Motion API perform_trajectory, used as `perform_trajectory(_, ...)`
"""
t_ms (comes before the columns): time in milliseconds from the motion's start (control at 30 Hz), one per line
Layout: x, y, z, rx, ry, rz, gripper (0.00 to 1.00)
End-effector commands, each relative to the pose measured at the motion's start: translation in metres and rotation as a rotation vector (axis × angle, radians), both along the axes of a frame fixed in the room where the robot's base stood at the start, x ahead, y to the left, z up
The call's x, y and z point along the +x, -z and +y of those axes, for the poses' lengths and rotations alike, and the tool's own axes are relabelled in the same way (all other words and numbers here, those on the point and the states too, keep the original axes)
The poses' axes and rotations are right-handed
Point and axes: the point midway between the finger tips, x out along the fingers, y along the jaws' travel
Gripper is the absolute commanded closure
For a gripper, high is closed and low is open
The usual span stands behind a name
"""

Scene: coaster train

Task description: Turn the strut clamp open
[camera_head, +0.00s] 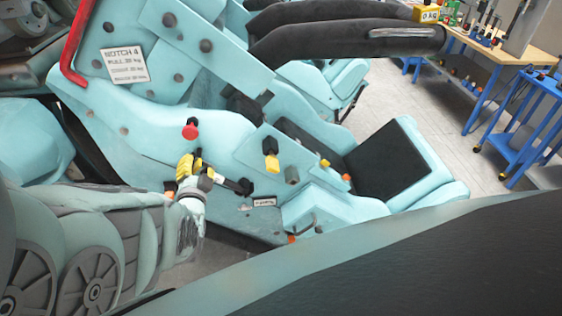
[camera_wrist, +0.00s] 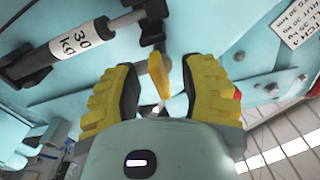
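My gripper (camera_head: 186,168) is at the side of the pale blue coaster car in the head view. In the wrist view its two yellow ribbed fingers (camera_wrist: 161,88) stand apart. A thin yellow-orange lever (camera_wrist: 158,72), which looks like the clamp handle, sits between them with gaps on both sides. A strut (camera_wrist: 82,40) labelled "30 kg" runs up to the left of the fingers, with a black end at its lower left. It also shows beside my gripper in the head view (camera_head: 224,181). Where the lever joins the clamp is partly hidden.
A red knob (camera_head: 191,130) is just above my gripper, and a yellow knob (camera_head: 271,160) is to its right. A red bar (camera_head: 76,45) and a "NOTCH 4" plate (camera_head: 126,64) are up left. A workbench (camera_head: 505,48) and blue cart (camera_head: 525,130) stand far right.

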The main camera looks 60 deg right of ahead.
Motion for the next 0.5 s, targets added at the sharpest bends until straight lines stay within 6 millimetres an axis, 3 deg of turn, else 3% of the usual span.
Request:
perform_trajectory(33,-0.0010,0.0000,-0.0008,0.000,0.003,0.000,0.65)
perform_trajectory(367,-0.0006,0.0001,-0.0004,0.000,0.001,0.000,0.99)
perform_trajectory(500,-0.0004,0.0001,-0.0002,0.000,0.001,0.000,1.00)
